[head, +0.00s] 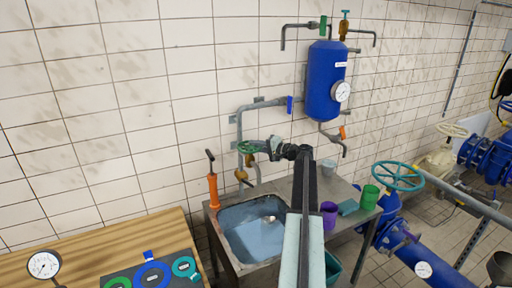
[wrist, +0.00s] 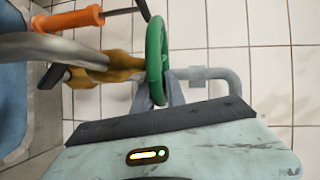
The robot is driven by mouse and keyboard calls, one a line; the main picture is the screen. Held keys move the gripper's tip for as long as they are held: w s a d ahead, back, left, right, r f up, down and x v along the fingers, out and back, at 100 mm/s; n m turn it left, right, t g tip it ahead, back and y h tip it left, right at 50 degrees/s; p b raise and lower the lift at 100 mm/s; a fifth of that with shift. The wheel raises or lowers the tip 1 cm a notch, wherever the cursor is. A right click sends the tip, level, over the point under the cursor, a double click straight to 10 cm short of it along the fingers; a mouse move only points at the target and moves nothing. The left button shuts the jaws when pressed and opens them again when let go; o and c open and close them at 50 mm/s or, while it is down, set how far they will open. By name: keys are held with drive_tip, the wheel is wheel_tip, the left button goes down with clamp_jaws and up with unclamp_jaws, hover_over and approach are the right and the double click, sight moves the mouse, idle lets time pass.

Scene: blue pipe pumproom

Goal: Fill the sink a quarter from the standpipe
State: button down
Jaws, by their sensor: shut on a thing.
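The sink (head: 226,226) is a blue basin set in a metal bench, with a pale blue surface inside that looks like water; its level is hard to judge. The standpipe is a grey pipe (head: 240,128) on the wall with a brass valve (head: 241,174), a grey spout over the sink and a green handwheel (head: 246,147). In the wrist view the green wheel (wrist: 156,60) stands edge-on beside the brass body (wrist: 120,67), with the grey spout (wrist: 65,50) at left. My gripper (head: 262,147) is shut on the wheel's rim; its fingertips (wrist: 167,88) are partly hidden.
Purple (head: 329,216) and green (head: 370,196) cups stand on the bench at right. A blue tank (head: 325,80) hangs above. A wooden table (head: 110,250) with rings is at lower left.

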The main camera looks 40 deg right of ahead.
drive_tip(key=shift+f, duration=0.15)
idle(0.3)
drive_tip(key=c, duration=1.5)
unclamp_jaws()
drive_tip(key=shift+c, duration=0.2)
drive_tip(key=shift+o, duration=0.4)
drive_tip(key=shift+w+f, duration=0.1)
drive_tip(key=shift+w, duration=0.1)
drive_tip(key=shift+s, duration=0.1)
drive_tip(key=p+v, duration=0.1)
drive_tip(key=v, duration=0.6)
drive_tip(key=shift+s+d, duration=0.2)
drive_tip(key=shift+s, duration=0.15)
